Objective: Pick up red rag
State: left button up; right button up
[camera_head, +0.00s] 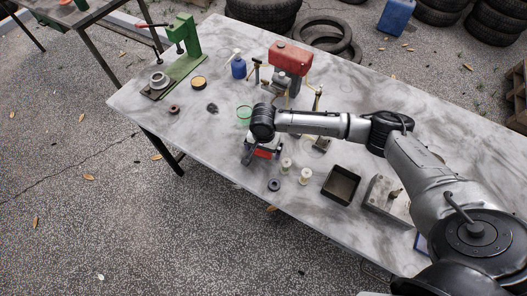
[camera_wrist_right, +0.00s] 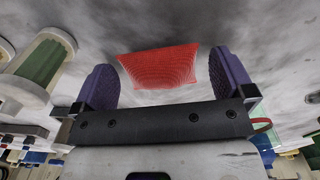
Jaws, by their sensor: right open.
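The red rag (camera_head: 264,154) lies on the grey marbled table, partly covered by my right gripper in the head view. In the right wrist view the rag (camera_wrist_right: 160,68) is a red, ribbed, flat-looking patch between the two purple finger pads. My right gripper (camera_wrist_right: 165,66) is open, with one finger on each side of the rag and a gap on both sides. From the head view the right gripper (camera_head: 258,147) is low over the rag; I cannot tell its exact height. My left gripper is not in view.
Two pale spools (camera_head: 304,176) and a dark ring (camera_head: 274,185) stand close by, right of and below the rag. A black tray (camera_head: 340,185) and a grey metal block (camera_head: 386,197) are further right. The table's front edge is near.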

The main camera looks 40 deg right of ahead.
jog(key=shift+f, duration=0.15)
jog(key=shift+c, duration=0.2)
jog(key=c, duration=1)
jog(key=shift+o, duration=0.2)
notch_tip(320, 180, up, 4)
jog(key=shift+p, duration=0.8)
jog(key=s+d+r+p, duration=0.2)
jog(key=s+d+r, duration=0.4)
jog(key=d, duration=0.3)
jog(key=shift+s+d+r, duration=0.15)
jog(key=shift+d+r, duration=0.25)
jog(key=shift+r, duration=0.15)
